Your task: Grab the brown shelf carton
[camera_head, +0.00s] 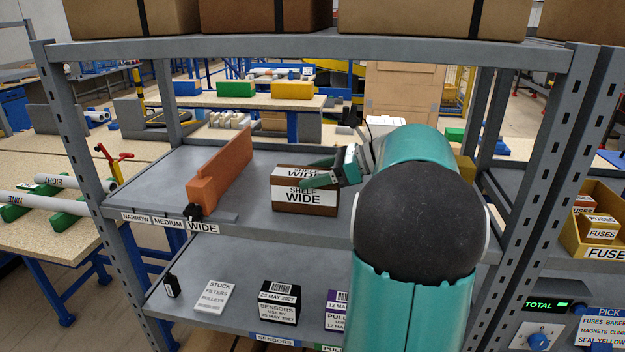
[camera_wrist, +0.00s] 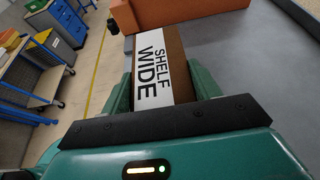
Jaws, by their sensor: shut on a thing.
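The brown shelf carton (camera_head: 305,209) has a white band reading "SHELF WIDE". It is at the middle shelf, right of an orange divider. My gripper (camera_head: 326,178) reaches it from the right, with a green finger across its top. In the wrist view the carton (camera_wrist: 175,95) lies between the two green fingers of my gripper (camera_wrist: 160,92), which is shut on it. Whether the carton's underside touches the shelf is hard to tell.
The orange divider (camera_head: 222,170) stands on the grey shelf (camera_head: 255,222), whose front edge carries labels. Cartons (camera_head: 265,15) sit on the board above. Small boxes (camera_head: 279,302) stand on the shelf below. A grey upright (camera_head: 490,190) is at the right.

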